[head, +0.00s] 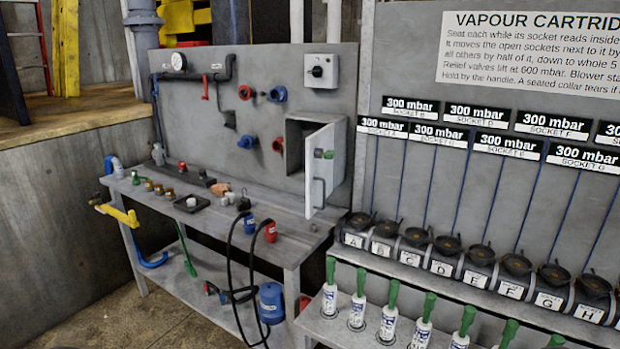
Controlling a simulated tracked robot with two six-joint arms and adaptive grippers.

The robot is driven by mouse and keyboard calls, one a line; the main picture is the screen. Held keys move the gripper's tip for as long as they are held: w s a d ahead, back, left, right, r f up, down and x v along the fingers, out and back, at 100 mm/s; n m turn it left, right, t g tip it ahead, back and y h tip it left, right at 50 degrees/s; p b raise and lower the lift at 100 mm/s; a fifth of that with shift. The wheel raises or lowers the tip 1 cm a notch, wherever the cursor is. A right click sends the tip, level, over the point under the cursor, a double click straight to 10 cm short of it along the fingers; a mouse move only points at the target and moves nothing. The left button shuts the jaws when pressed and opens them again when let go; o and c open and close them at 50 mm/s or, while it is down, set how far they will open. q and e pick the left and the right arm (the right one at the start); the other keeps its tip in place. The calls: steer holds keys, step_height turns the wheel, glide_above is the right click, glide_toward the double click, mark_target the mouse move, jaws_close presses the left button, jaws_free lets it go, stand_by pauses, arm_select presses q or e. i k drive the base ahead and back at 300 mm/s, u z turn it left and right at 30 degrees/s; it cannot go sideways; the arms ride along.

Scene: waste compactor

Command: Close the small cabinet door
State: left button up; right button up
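The small cabinet (301,128) is a grey box fixed to the upright grey panel above the workbench. Its light door (320,190) stands open, swung outward from the right side, so the dark inside of the cabinet shows on the left. The door's lower edge hangs above the bench top. Neither of my grippers is in view.
The workbench (210,208) below carries small fittings and a black tray (187,203). At right is a rack with labelled sockets (440,258) and green-handled cartridges (387,318). Floor shows at lower left.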

mark_target(319, 170)
steer(key=z, duration=0.25)
steer(key=i, duration=1)
steer(key=u, duration=1.6)
steer(key=k, duration=1.15)
steer(key=z, duration=0.1)
steer(key=i, duration=0.55)
